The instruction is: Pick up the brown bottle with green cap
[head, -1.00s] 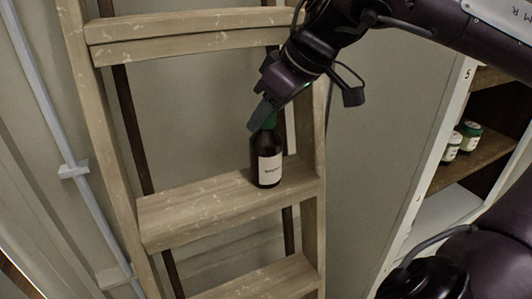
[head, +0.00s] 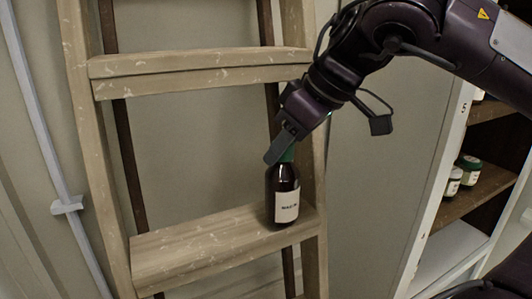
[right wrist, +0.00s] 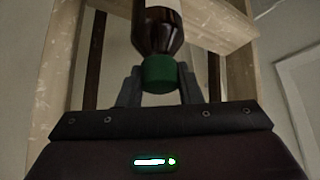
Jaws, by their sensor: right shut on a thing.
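The brown bottle (head: 284,200) with a white label stands upright at the right end of a wooden ladder step (head: 190,247). Its base appears to be on the step, though a small gap could not be told. My right gripper (head: 281,153) comes down from the upper right and is shut on the bottle's green cap. In the right wrist view the green cap (right wrist: 160,74) sits between the two grey fingers (right wrist: 160,88), with the brown neck and shoulder beyond it. In the head view the gripper hides most of the cap. My left gripper is not in view.
The ladder's right rail (head: 310,130) stands close beside the bottle, and another step (head: 190,70) is above. At the right, a white-edged shelf unit (head: 440,185) holds small jars (head: 464,172). A pale pipe (head: 45,120) runs down the wall at left.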

